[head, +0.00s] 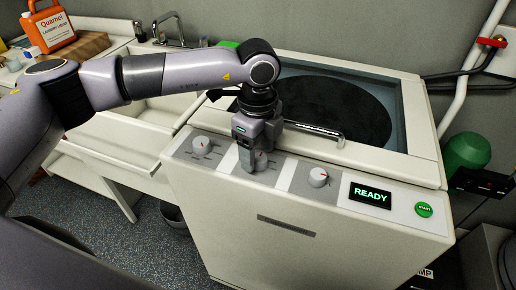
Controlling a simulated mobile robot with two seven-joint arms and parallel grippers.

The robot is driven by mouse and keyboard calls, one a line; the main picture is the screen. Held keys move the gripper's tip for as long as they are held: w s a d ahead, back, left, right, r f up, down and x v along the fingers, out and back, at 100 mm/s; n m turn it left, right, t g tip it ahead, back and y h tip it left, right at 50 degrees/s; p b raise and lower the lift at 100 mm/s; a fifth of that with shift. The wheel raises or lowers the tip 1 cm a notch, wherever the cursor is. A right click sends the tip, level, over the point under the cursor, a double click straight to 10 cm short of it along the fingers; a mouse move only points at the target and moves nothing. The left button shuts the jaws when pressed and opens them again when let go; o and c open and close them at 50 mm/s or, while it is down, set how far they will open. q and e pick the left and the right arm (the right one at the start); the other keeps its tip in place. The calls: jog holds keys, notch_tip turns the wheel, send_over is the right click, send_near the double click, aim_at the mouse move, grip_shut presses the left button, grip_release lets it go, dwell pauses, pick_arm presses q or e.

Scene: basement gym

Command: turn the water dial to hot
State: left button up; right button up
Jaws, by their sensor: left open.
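The white washing machine (230,228) stands in front of me, with a sloped control panel along its top front edge. The panel has a left dial (202,145), a middle dial (261,160) and a right dial (318,177). My left gripper (256,166) is open and points down at the middle dial, its fingers at or around the knob. The gripper partly hides this dial, so I cannot tell its setting or whether the fingers touch it. The dial labels are too small to read. My right gripper is not in view.
The panel also has a display reading READY (370,195) and a green START button (424,210). A handle bar (315,131) lies along the lid's front behind the gripper. A sink with a faucet (170,30) and an orange detergent jug (48,25) are at left.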

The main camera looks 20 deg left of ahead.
pick_arm(q)
jog(key=shift+f, duration=0.4)
jog(key=c, duration=1.1)
jog(key=shift+o, duration=0.2)
